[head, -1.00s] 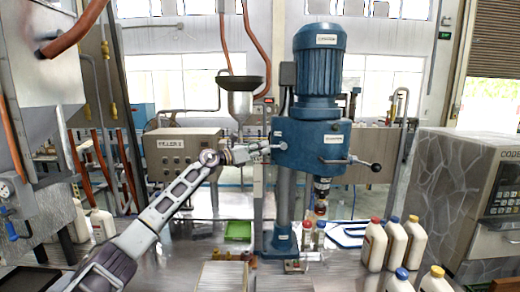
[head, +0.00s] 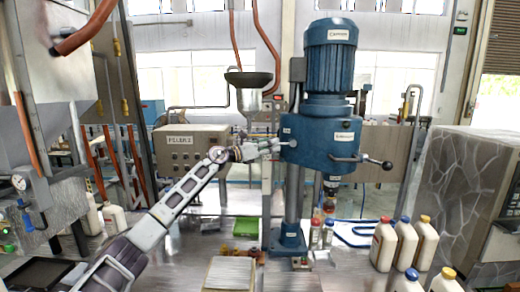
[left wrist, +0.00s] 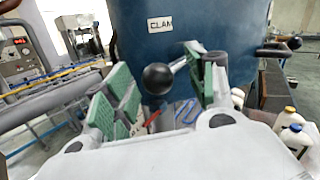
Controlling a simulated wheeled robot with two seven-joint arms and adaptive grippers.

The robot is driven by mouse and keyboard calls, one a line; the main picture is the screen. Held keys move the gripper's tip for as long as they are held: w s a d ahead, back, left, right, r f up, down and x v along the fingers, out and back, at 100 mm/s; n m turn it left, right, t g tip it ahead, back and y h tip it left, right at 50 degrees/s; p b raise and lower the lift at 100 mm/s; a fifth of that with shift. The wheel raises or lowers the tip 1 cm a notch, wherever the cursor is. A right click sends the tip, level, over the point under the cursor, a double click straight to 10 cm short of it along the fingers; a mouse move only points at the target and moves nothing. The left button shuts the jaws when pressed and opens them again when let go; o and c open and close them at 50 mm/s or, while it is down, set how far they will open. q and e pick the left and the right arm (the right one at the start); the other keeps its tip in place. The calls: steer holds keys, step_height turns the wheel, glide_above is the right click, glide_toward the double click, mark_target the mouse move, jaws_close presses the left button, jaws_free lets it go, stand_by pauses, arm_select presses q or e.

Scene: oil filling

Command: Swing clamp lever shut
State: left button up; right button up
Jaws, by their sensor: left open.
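The blue machine head (head: 318,146) stands on a post at the middle of the head view. My left gripper (head: 272,146) is at its left side. In the left wrist view the clamp lever's black ball knob (left wrist: 158,79) shows between the two green-padded fingers of my left gripper (left wrist: 165,90), which are open. A short metal rod runs from the knob toward the blue housing. A partly hidden label beginning "CLAM" (left wrist: 160,24) is on the housing. In the head view the knob is hard to make out at the gripper. My right gripper is not in view.
Another black-knobbed handle (head: 386,165) sticks out at the machine's right. White bottles with red and yellow caps (head: 384,246) stand at right on the metal table.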

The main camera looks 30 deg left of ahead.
arm_select(q)
steer(key=shift+s+a, duration=0.1)
steer(key=v, duration=1.1)
steer(key=shift+s, duration=0.25)
stand_by(1.0)
steer(key=shift+s+a+f, duration=0.1)
stand_by(0.4)
